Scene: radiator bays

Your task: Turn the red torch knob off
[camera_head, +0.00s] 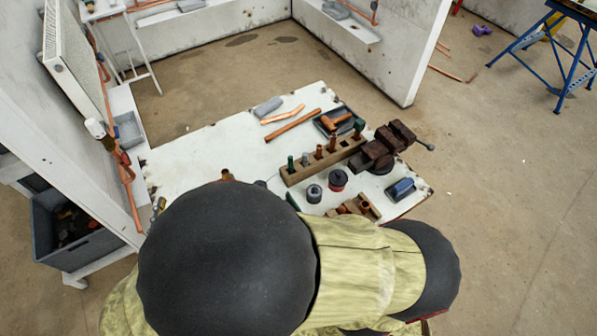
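I cannot make out the torch or its red knob. A large dark rounded shape with pale yellow fabric fills the bottom middle and hides the near part of the white workbench (205,155). A small brass-coloured piece (227,175) shows just above that shape, and I cannot tell what it belongs to. A red fitting (124,158) is on the copper pipe below the radiator at left; it looks like pipework. My gripper is not visible.
The bench holds a wooden block (298,175) with upright tools, a dark vise (385,150), a dark can (314,193), a red-and-black can (337,180) and a blue-topped item (401,188).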

